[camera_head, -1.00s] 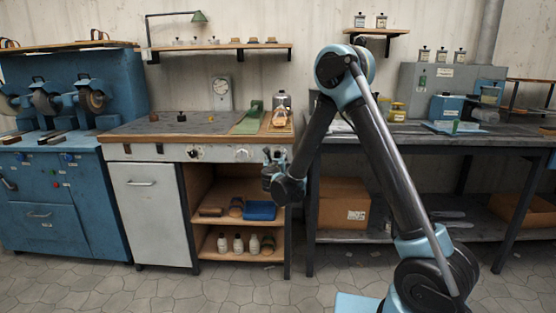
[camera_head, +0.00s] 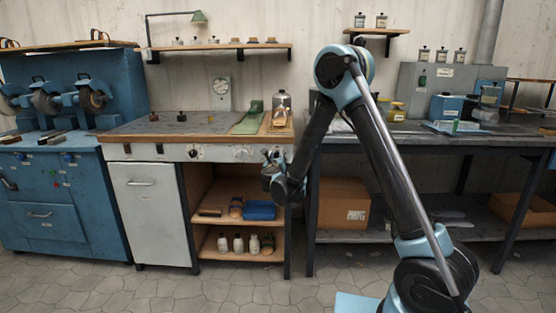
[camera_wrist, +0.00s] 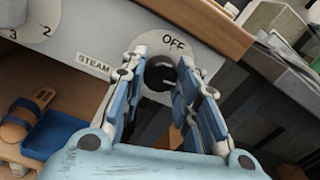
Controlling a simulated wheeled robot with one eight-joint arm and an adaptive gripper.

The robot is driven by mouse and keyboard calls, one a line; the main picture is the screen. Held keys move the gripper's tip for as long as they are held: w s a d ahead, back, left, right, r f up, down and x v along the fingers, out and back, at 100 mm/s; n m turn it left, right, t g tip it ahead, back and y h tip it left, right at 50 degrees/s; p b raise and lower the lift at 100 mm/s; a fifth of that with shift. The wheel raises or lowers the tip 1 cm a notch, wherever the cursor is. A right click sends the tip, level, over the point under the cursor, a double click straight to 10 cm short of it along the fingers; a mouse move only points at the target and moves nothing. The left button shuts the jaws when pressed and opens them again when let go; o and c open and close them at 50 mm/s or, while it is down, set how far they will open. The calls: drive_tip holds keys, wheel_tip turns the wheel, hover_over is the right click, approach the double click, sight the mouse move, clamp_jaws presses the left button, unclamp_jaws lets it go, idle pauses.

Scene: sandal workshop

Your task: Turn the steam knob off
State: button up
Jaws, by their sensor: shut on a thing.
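The steam knob (camera_wrist: 160,76) is dark and sits on a round pale dial marked OFF (camera_wrist: 174,42) in the wrist view. The word STEAM is printed on the grey panel beside it. My gripper (camera_wrist: 163,70) has its two fingers on either side of the knob and is shut on it. The fingers hide part of the dial, and I cannot tell exactly where the knob points. In the head view my gripper (camera_head: 272,157) is at the right end of the bench's front panel (camera_head: 220,153) and covers the knob.
Another dial (camera_wrist: 32,27) with numbers is at the upper left of the wrist view. The wooden bench edge (camera_wrist: 205,25) runs just above the steam dial. Open shelves (camera_head: 225,225) with a blue tray (camera_head: 260,210) and several bottles are below.

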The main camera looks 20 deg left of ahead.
drive_tip(key=n, duration=1.2)
drive_tip(key=shift+n+y, duration=0.4)
drive_tip(key=shift+f+n, duration=0.1)
drive_tip(key=shift+n, duration=2)
drive_tip(key=o, duration=1.1)
drive_tip(key=shift+s, duration=0.1)
drive_tip(key=v, duration=1.1)
drive_tip(key=shift+s+d+f, duration=0.15)
drive_tip(key=shift+s+f, duration=0.1)
drive_tip(key=shift+s, duration=0.1)
drive_tip(key=shift+r, duration=0.1)
